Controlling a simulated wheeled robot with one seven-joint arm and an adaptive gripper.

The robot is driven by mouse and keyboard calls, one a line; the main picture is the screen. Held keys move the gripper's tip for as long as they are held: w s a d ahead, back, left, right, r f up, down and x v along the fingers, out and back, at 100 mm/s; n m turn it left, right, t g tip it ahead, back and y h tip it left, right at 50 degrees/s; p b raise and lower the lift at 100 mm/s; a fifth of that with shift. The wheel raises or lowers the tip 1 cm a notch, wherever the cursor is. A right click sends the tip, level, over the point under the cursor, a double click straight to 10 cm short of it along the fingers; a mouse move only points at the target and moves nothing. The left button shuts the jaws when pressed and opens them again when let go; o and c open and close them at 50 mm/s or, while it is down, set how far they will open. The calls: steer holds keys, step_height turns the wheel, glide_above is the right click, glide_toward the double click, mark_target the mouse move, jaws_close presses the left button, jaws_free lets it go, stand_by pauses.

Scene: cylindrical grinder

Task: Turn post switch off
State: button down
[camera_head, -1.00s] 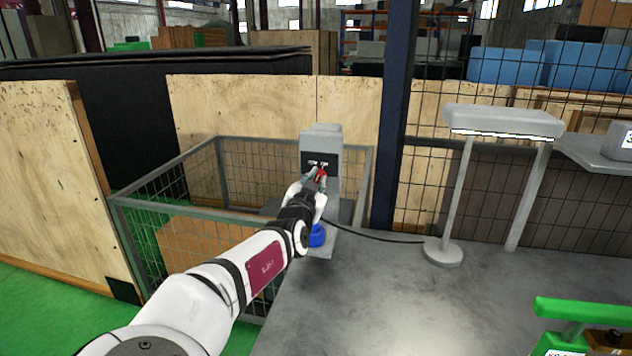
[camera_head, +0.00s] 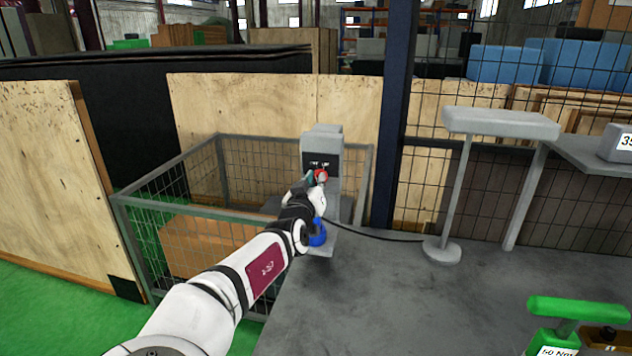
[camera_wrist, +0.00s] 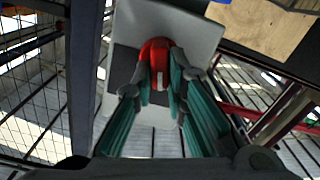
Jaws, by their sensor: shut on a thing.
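The post is a grey box (camera_head: 322,136) with a dark front panel (camera_head: 316,162) in the head view. A red switch knob (camera_head: 321,174) sits low on this panel. In the wrist view the red knob (camera_wrist: 157,52) shows a small white mark and stands between teal-padded fingers. My gripper (camera_head: 317,182) is shut on the knob from the front; it also shows in the wrist view (camera_wrist: 160,88). The fingers partly hide the knob. The panel's lettering is too small to read.
A lamp (camera_head: 500,123) on a stand, its underside unlit, is right of the post. A black cable (camera_head: 370,234) runs toward its base. A wire-mesh cage (camera_head: 170,220) is left, and a blue post (camera_head: 397,110) stands behind. The grey tabletop (camera_head: 420,300) is clear in the middle.

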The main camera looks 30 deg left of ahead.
steer(key=shift+n, duration=0.4)
steer(key=c, duration=1.6)
jaws_free()
steer(key=shift+r, duration=0.15)
step_height(320, 180, up, 10)
steer(key=shift+f, duration=0.1)
steer(key=shift+f, duration=0.1)
